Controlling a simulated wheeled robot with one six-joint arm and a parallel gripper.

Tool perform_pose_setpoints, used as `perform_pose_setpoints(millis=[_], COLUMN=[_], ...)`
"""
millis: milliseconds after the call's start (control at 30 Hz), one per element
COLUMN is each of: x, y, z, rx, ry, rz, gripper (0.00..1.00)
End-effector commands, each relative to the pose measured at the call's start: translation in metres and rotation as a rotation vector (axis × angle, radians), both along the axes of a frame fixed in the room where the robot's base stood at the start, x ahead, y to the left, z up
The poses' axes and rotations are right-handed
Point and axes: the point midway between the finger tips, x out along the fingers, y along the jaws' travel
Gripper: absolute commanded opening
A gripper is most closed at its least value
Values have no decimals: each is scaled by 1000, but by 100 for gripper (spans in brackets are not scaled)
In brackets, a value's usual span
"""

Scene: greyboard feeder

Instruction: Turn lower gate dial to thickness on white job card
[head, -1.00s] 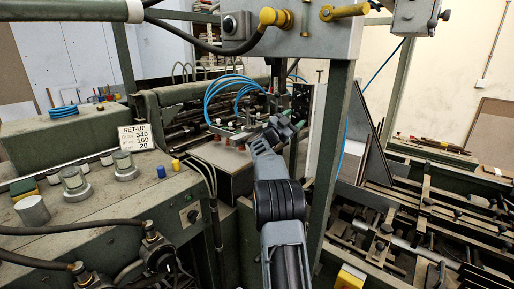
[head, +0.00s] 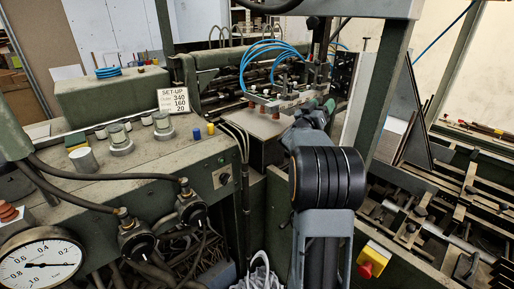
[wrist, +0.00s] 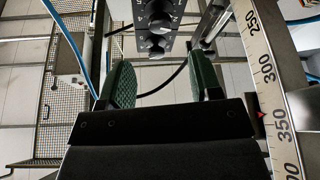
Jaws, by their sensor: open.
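The white job card (head: 173,101) stands on the machine at left in the head view. It reads SET-UP with 340, 160 and 20; the small labels beside the figures are too blurred to read. In the wrist view a dark panel (wrist: 143,14) with white markings carries two dark knobs, one above the other in the picture. The lower knob (wrist: 156,45) lies beyond the gap between my fingers; its setting is unreadable. My gripper (wrist: 161,72) is open and empty, its green pads apart and clear of the knobs. In the head view my arm hides much of that area.
A ruler scale (wrist: 268,90) with a red pointer runs close along the right of my gripper. Blue hoses (head: 262,52) arch near my arm's end. A pressure gauge (head: 40,262) and a yellow-and-red switch (head: 371,262) stand in the foreground.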

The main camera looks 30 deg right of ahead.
Motion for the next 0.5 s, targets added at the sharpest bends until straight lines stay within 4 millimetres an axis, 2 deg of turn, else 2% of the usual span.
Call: perform_pose_setpoints(millis=[33, 233, 300, 500], x=[-3, -16, -6, 13], y=[10, 47, 58, 95], z=[-7, -22, -20, -30], rx=[0, 1, 36, 132], ry=[0, -1, 16, 73], rz=[2, 6, 96, 310], gripper=[58, 58, 58, 58])
